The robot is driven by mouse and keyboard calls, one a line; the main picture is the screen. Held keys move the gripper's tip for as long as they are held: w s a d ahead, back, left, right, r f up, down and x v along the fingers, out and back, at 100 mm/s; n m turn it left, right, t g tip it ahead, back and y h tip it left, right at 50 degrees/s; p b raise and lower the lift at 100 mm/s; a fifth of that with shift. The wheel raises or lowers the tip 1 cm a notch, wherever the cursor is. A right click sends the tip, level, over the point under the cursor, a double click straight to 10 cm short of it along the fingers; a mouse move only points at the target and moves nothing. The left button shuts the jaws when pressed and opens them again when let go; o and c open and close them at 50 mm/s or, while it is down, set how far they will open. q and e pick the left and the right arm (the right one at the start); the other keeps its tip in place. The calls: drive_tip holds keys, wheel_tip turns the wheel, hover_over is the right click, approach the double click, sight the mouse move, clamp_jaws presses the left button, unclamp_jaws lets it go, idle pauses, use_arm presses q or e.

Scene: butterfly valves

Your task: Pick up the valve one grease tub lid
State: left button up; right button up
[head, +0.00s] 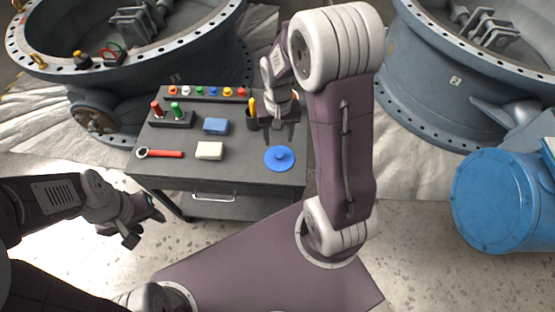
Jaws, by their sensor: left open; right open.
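A round blue lid (280,159) with a small knob in its middle lies at the right front of the grey cart's top (235,172). No label on it can be read, and I cannot tell whether a tub is under it. My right gripper (281,136) is open and empty, pointing down over the cart just behind the lid and apart from it. My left gripper (146,229) is open and empty, off the cart's left front corner and lower than its top.
The cart also holds a blue block (216,126), a cream block (209,151), a red-handled wrench (163,153), a rack (172,121) with red and green items, a dark cup (251,119) and a row of coloured knobs (210,92). Large valves (160,85) stand behind.

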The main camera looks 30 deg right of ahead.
sight(279, 155)
drive_tip(key=shift+s+f, duration=0.1)
drive_tip(key=shift+f, duration=0.1)
wheel_tip(279, 155, down, 3)
drive_tip(key=shift+s+d+r+b, duration=0.1)
drive_tip(key=shift+s+d+b, duration=0.05)
drive_tip(key=shift+b, duration=0.55)
drive_tip(key=shift+f, duration=0.45)
wheel_tip(279, 155, down, 4)
drive_tip(key=shift+s+f+b, duration=0.1)
drive_tip(key=shift+s+b, duration=0.05)
drive_tip(key=shift+b, duration=0.8)
drive_tip(key=shift+f, duration=0.35)
drive_tip(key=shift+r, duration=0.1)
drive_tip(key=shift+c, duration=1.2)
clamp_jaws()
